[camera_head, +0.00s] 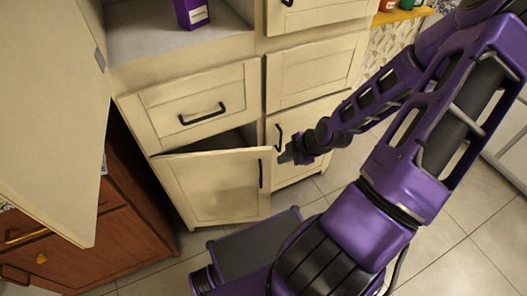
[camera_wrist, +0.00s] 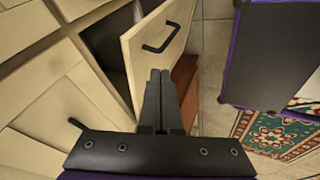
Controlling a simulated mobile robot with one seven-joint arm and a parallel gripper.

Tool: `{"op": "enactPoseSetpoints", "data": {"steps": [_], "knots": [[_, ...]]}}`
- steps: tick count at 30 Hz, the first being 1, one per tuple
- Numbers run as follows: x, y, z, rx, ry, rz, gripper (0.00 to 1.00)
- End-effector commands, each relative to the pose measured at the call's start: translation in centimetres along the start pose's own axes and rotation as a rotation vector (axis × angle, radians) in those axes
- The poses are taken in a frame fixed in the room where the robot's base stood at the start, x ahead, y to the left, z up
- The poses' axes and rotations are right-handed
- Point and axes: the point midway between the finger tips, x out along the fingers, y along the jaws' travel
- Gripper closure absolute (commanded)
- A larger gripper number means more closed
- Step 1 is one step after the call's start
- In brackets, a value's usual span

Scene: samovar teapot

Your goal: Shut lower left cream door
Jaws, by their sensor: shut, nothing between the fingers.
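The lower left cream door (camera_head: 215,187) stands partly open, and a dark gap shows above its top edge in the head view. It has a black vertical handle (camera_head: 260,174) near its right edge. In the wrist view the door (camera_wrist: 160,45) stands out from the cabinet with its handle (camera_wrist: 162,38) on the outer face and the dark inside to its left. My gripper (camera_head: 284,158) is shut and empty, close to the door's free upper right edge. In the wrist view my gripper (camera_wrist: 161,75) overlaps the lower part of the door; I cannot tell whether they touch.
A cream drawer (camera_head: 198,103) sits above the door. Another cream door (camera_head: 62,110) stands open at the left, near a brown wooden cabinet (camera_head: 105,240). A purple box (camera_head: 192,12) stands on the shelf. A patterned rug (camera_wrist: 275,135) lies on the tiled floor.

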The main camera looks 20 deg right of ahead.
Motion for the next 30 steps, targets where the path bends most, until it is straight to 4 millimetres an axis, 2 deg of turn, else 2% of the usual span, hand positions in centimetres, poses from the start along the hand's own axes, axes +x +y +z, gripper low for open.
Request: {"op": "enactPoseSetpoints", "data": {"steps": [1,4,8,14,24,27,30], "knots": [[-0.6,-0.7,0.0,0.055,0.003,0.035,1.0],[-1.4,-1.1,-0.2,0.126,0.01,0.088,1.0],[-1.3,-1.2,-0.4,0.158,0.015,0.111,1.0],[1.6,-1.1,-0.4,0.156,0.017,0.109,1.0],[8.7,-0.2,-0.5,0.155,0.017,0.108,1.0],[8.9,1.6,-0.2,0.156,0.013,0.114,1.0],[9.3,2.7,0.0,0.156,0.013,0.113,1.0]]}}
